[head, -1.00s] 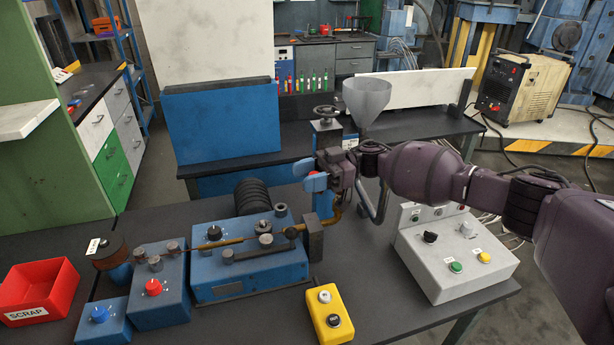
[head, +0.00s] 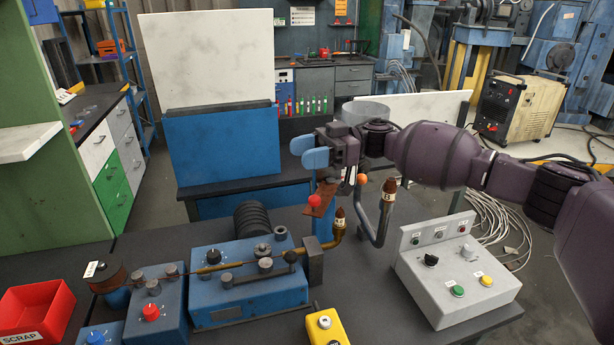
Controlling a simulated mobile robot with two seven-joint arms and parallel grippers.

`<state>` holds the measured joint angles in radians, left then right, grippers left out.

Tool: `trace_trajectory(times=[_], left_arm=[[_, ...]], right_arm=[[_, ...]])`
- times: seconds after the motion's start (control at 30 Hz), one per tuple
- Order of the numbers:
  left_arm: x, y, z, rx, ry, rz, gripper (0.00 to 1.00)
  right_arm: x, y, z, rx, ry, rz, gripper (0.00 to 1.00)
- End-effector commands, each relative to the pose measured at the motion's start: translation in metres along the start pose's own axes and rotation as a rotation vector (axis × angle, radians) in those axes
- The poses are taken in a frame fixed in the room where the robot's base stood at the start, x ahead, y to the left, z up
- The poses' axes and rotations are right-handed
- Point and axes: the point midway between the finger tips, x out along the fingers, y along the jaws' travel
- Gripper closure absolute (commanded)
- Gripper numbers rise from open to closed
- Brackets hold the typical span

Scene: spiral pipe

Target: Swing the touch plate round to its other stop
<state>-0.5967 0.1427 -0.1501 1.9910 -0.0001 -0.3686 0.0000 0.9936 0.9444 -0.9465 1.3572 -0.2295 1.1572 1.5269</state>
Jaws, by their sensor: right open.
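A brown plate (head: 322,197) with a red knob (head: 314,201) on its left side stands at the top of a blue post (head: 322,226), behind the bending machine; I take it to be the touch plate. It leans at a slant next to the brown-tipped end (head: 340,214) of a bent brass pipe. Whether it rests against a stop cannot be told. My right gripper (head: 307,151) is above the knob, with its blue fingers apart and nothing between them. The gripper's body is just above the plate's upper end. My left gripper is not in view.
The blue bending machine (head: 247,291) stands in front of the post. A bent grey pipe (head: 382,222) with a brown tip rises to the right, near an orange ball (head: 362,178). A grey control box (head: 450,285) and a yellow button box (head: 326,329) stand on the dark table.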

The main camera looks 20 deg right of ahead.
Motion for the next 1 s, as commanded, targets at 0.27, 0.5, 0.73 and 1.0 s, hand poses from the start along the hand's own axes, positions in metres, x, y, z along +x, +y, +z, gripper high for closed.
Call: trace_trajectory(times=[0.27,0.5,0.73,1.0], left_arm=[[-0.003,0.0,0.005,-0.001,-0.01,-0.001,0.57],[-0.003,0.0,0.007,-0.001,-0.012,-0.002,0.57],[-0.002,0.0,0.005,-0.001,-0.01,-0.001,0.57],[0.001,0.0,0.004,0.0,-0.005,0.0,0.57]], right_arm=[[0.0,0.0,-0.054,-0.002,-0.001,-0.001,0.48],[0.0,0.0,-0.08,-0.001,0.0,0.0,0.48],[0.0,0.0,-0.086,0.0,0.0,0.0,0.48],[0.002,0.001,-0.089,-0.008,-0.001,-0.003,0.65]])
